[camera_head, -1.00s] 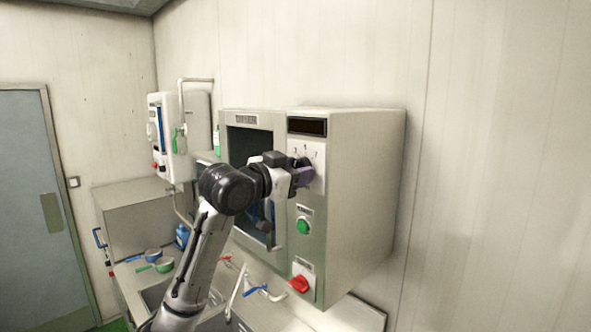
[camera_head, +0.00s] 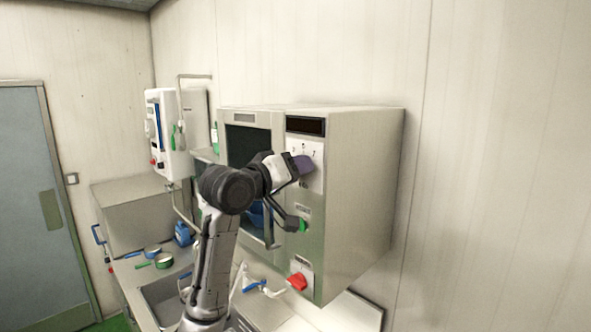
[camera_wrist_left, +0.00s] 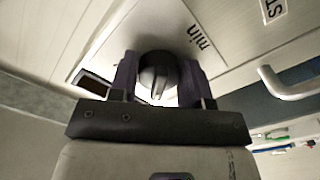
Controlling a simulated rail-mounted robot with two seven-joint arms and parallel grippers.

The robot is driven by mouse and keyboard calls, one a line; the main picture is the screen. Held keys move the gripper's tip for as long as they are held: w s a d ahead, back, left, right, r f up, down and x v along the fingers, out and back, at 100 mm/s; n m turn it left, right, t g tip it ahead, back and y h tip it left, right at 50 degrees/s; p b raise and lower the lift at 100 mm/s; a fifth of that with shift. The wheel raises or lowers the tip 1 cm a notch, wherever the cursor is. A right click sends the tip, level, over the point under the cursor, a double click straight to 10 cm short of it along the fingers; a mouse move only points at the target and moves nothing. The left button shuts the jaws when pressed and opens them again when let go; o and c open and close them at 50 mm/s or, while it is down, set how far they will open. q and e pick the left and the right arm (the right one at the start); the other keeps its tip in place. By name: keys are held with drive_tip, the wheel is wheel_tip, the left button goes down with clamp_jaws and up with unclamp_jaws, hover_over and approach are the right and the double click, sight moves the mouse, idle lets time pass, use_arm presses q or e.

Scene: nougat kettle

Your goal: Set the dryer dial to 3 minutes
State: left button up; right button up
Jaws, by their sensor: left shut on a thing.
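The dryer (camera_head: 362,190) is a metal box on the wall with a dark window on its front left. Its white dial plate (camera_head: 317,176) is at the upper right of the front, with numbers along the top. My left gripper (camera_head: 301,166) is at this plate, its purple fingers against it. In the left wrist view the dark round dial (camera_wrist_left: 157,75) sits between the two purple fingers of my left gripper (camera_wrist_left: 158,80), which is shut on it. "min" is printed beside the dial. The gripper hides the dial in the head view. My right gripper is not in view.
Below the dial are a green button (camera_head: 303,225), partly behind my arm, and a red knob (camera_head: 297,281). A dark display (camera_head: 305,125) is above. A sink (camera_head: 166,290) and a blue jug (camera_head: 183,234) are at the lower left.

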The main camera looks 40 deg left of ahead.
use_arm(q)
drive_tip(key=shift+n, duration=0.9)
drive_tip(key=o, duration=0.9)
drive_tip(key=shift+s, duration=0.25)
drive_tip(key=shift+s+a+b, duration=0.25)
drive_tip(key=shift+s+b, duration=0.65)
drive_tip(key=shift+s, duration=1.3)
drive_tip(key=shift+s+a+b, duration=0.2)
drive_tip(key=shift+s+b, duration=0.75)
drive_tip(key=shift+s, duration=1.3)
drive_tip(key=shift+s+a+b, duration=0.25)
drive_tip(key=shift+s+b, duration=0.65)
drive_tip(key=shift+s, duration=1.3)
